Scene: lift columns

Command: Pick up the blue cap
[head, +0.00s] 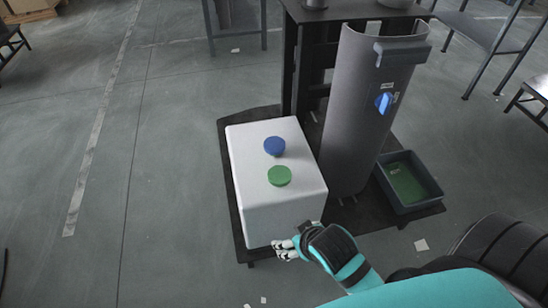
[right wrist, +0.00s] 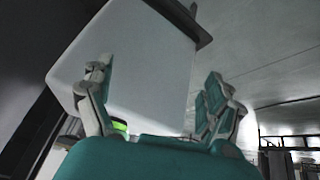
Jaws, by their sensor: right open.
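The blue cap (head: 274,146) sits on top of a white box (head: 262,206), toward its far side. A green cap (head: 280,176) sits on the same box, nearer to me. My right gripper (head: 284,249) is low at the box's near edge, apart from both caps. In the right wrist view my right gripper (right wrist: 156,102) is open, with nothing between its fingers, and the white box (right wrist: 140,65) fills the view beyond them. The blue cap cannot be made out there. My left gripper is not in view.
The box stands on a dark platform (head: 240,225). A tall grey curved column (head: 355,110) with a blue knob (head: 384,102) rises right of the box. A dark tray with a green bottom (head: 440,190) lies at the right. Floor left of the platform is clear.

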